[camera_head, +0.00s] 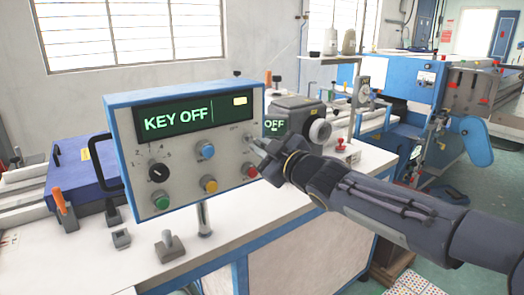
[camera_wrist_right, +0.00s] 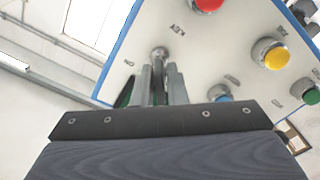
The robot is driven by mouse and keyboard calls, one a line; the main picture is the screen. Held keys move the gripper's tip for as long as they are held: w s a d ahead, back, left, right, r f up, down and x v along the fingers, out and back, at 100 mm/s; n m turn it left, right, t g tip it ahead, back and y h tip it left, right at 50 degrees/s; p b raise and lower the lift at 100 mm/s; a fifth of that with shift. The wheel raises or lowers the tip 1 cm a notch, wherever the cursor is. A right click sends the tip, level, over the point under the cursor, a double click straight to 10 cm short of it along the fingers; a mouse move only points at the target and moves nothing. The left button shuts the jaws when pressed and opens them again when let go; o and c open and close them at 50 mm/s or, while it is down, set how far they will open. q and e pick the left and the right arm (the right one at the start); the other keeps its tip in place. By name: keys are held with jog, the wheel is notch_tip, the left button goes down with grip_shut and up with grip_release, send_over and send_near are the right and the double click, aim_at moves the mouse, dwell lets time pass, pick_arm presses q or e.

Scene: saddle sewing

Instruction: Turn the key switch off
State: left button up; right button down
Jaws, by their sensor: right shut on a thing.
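The blue-framed control box (camera_head: 185,180) stands on a post at the table's front, with its display (camera_head: 178,121) reading "KEY OFF" in green. The key switch (camera_wrist_right: 160,53) is a small metal piece on the panel's right side. My right gripper (camera_head: 257,146) reaches in from the right and is shut on the key switch. In the right wrist view, the right gripper (camera_wrist_right: 158,82) has its fingers close together around the key switch, partly hiding it. My left gripper is not in view.
A red button (camera_head: 250,170), yellow button (camera_head: 209,185), blue button (camera_head: 206,150), green button (camera_head: 161,201) and black selector knob (camera_head: 158,172) share the panel. A sewing machine head (camera_head: 297,112) stands behind the right side. Small fixtures (camera_head: 169,246) sit on the white table.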

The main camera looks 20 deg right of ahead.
jog(key=shift+n, duration=0.7)
jog(key=c, duration=1.6)
grip_release()
jog(key=shift+o, duration=0.2)
jog(key=p+v, duration=0.1)
jog(key=v, duration=0.6)
jog(key=shift+s, duration=0.35)
